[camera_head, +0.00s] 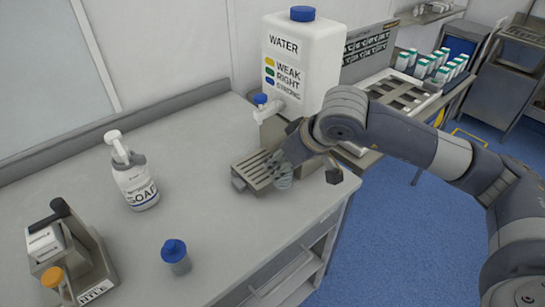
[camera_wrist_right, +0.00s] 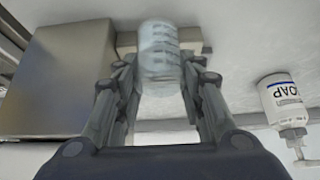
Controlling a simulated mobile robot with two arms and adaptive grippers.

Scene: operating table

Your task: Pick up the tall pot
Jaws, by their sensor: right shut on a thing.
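A clear pot (camera_head: 283,174), which seems to be the tall pot, is at the right end of the slotted drip tray (camera_head: 245,184) under the water dispenser. My right gripper (camera_head: 288,160) reaches in from the right and is shut on it. In the right wrist view the pot (camera_wrist_right: 159,48) sits between the two fingers of my right gripper (camera_wrist_right: 158,75), with dark bands showing across it. I cannot tell whether the pot touches the tray. A smaller jar with a blue lid (camera_head: 175,255) stands near the front of the counter. My left gripper is not in view.
The white water dispenser (camera_head: 305,55) with its tap (camera_head: 265,101) stands close behind my right gripper. A soap bottle (camera_head: 135,175) and a grey caddy (camera_head: 95,265) are to the left. The counter (camera_head: 205,150) between soap and tray is clear.

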